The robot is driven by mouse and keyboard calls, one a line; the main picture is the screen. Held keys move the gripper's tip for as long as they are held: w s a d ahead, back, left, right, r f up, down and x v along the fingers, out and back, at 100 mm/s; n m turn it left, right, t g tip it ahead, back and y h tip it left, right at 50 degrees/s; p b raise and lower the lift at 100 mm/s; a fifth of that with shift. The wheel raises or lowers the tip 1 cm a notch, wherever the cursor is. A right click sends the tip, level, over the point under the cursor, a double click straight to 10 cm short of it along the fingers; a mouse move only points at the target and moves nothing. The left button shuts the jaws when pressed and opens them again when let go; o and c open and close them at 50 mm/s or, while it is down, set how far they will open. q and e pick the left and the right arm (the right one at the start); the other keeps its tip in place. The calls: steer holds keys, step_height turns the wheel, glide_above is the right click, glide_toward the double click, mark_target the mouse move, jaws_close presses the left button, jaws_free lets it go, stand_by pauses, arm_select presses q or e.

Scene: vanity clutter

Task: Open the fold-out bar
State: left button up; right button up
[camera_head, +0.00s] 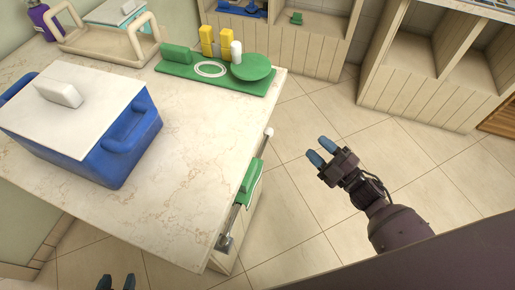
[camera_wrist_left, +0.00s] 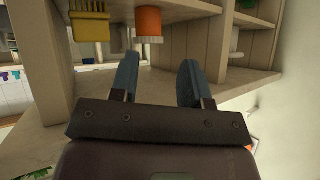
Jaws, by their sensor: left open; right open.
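The fold-out bar (camera_head: 233,222) is a metal rod along the right side edge of the marble-topped counter (camera_head: 190,165). A green cloth (camera_head: 250,182) hangs over it. A white knob shows at its far end and a metal bracket at its near end. My right gripper (camera_head: 318,152) is open and empty over the tiled floor, to the right of the bar and apart from it. My left gripper (camera_head: 116,282) is at the bottom edge, left of the bar, with only its fingertips showing. In the left wrist view its blue fingers (camera_wrist_left: 157,80) are apart with nothing between them.
A blue bin with a white lid (camera_head: 75,110), a green tray (camera_head: 215,80) with small items and a beige carrier (camera_head: 110,40) stand on the counter. Wooden shelving (camera_head: 430,85) is at the back. The floor right of the counter is clear. The left wrist view shows an orange-and-white jar (camera_wrist_left: 148,25).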

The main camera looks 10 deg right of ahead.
mark_target(261, 149)
steer(key=w+a+f+n+g+y+b, duration=0.3)
steer(key=w+f+n+g+y+b, duration=0.3)
steer(key=f+n+g+y, duration=0.6)
arm_select(q)
steer(key=shift+m+g, duration=0.4)
steer(key=shift+m, duration=0.1)
steer(key=f, duration=0.2)
steer(key=d+f, duration=0.1)
steer(key=f, duration=0.2)
steer(key=shift+d+f+b, duration=0.15)
steer(key=shift+f+b, duration=0.15)
steer(key=shift+b, duration=0.05)
arm_select(e)
steer(key=a+r+n+h, duration=0.1)
steer(key=a, duration=0.2)
steer(key=w+a+r+n+g+h, duration=0.1)
steer(key=a+r+n, duration=0.1)
steer(key=a, duration=0.2)
steer(key=w+a+r+n+h, duration=0.1)
steer(key=a, duration=0.2)
steer(key=shift+a+r+n+g, duration=0.25)
steer(key=shift+n+g, duration=0.05)
jaws_close()
